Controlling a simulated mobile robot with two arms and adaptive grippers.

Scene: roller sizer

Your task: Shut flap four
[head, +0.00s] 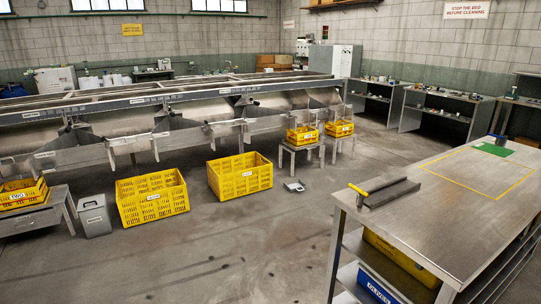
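The long steel roller sizer (150,100) runs across the left and middle of the head view. Sloping metal chutes and flap panels (135,125) line its near side, with small white labels on the rails. The labels are too small to read, so I cannot tell which flap is number four or whether it is open or shut. Neither of my grippers is in view.
Two yellow crates (152,198) (240,175) stand on the floor before the sizer. A grey bin (94,215) is at left. Small stands hold more yellow crates (303,135). A steel table (440,205) fills the right foreground. The middle floor is mostly clear.

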